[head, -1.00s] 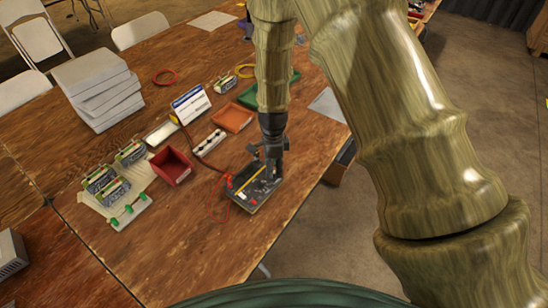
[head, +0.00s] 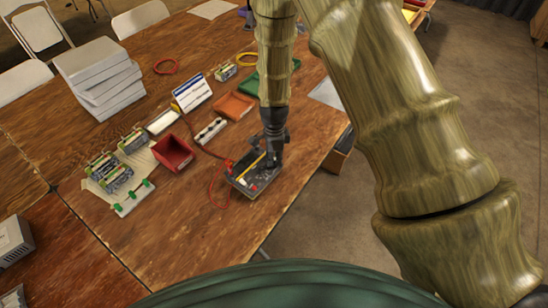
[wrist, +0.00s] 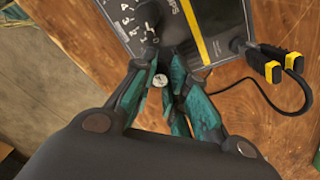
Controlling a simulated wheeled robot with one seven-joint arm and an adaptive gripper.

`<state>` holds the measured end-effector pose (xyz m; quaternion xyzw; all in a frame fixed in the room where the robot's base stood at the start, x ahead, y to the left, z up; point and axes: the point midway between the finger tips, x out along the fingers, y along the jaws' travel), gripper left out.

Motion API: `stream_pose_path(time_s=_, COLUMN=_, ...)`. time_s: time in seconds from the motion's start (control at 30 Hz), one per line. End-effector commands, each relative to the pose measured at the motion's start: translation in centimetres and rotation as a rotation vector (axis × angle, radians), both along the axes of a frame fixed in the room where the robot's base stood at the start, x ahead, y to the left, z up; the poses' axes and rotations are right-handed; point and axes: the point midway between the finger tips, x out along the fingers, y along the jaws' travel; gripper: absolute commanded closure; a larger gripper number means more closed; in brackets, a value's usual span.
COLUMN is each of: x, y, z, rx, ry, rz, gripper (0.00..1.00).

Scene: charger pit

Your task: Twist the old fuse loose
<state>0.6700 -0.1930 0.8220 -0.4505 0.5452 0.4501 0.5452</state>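A black tester box (head: 243,190) with a yellow stripe lies near the table's front edge. In the wrist view its dark panel (wrist: 225,22) shows a dial and white markings. A small round silvery cap (wrist: 159,80), apparently the old fuse's end, shows between my fingers. My gripper (wrist: 161,62) points down at the box and its fingers are drawn close on both sides of the cap, apparently gripping it. In the head view my gripper (head: 268,163) hides part of the box. The fuse's body is hidden.
Yellow-and-black plugs (wrist: 282,66) with a dark cable sit at the box's side. A red bin (head: 172,153), an orange tray (head: 233,105), a green tray (head: 277,80) and battery packs (head: 110,172) stand behind and left.

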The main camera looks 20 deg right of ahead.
Motion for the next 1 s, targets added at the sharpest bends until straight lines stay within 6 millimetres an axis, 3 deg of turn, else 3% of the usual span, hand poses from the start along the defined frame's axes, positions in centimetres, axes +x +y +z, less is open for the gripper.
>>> stream_pose_path(time_s=0.23, x=-0.09, y=0.04, z=-0.23, rx=0.0, ry=0.002, rz=0.021, gripper=0.99)
stream_pose_path(time_s=0.5, x=-0.21, y=0.07, z=-0.36, rx=0.002, ry=0.004, rz=0.197, gripper=0.99)
stream_pose_path(time_s=0.8, x=-0.28, y=0.07, z=-0.45, rx=0.001, ry=0.005, rz=0.217, gripper=0.99)
stream_pose_path(time_s=1.0, x=-0.35, y=0.1, z=-0.49, rx=0.002, ry=0.007, rz=0.369, gripper=0.99)
